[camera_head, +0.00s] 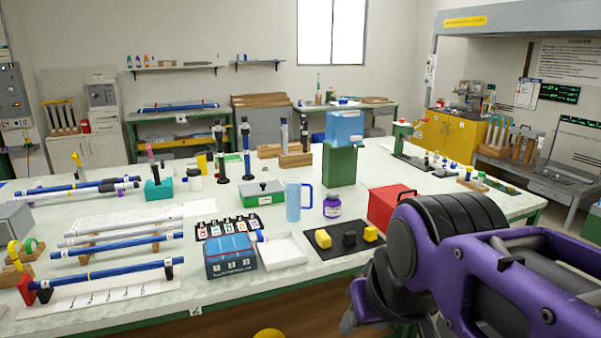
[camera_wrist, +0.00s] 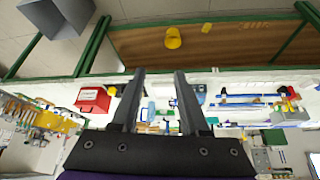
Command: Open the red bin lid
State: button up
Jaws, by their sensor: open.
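The red bin (camera_head: 388,207) stands on the pale green worktop, right of the middle and partly behind my purple and black arm. Its red lid (camera_head: 394,192) looks shut and has a dark handle on top. In the wrist view the red bin (camera_wrist: 93,99) shows to the left, with a white label on its side. My gripper (camera_wrist: 157,75) has its two dark fingers apart with nothing between them. It is well away from the bin, and neither finger touches it.
A dark mat (camera_head: 346,239) with yellow and black blocks lies left of the bin. A purple-labelled jar (camera_head: 332,206), a blue mug (camera_head: 293,202) and a green stand (camera_head: 339,165) are near. Blue rods on racks fill the worktop's left side.

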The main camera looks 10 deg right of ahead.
aim_at(391, 195)
jog(key=i+l+z, duration=0.1)
jog(key=i+l, duration=0.15)
jog(key=i, duration=0.15)
jog(key=i+l, duration=0.2)
jog(key=i, duration=0.2)
jog(key=l+z, duration=0.05)
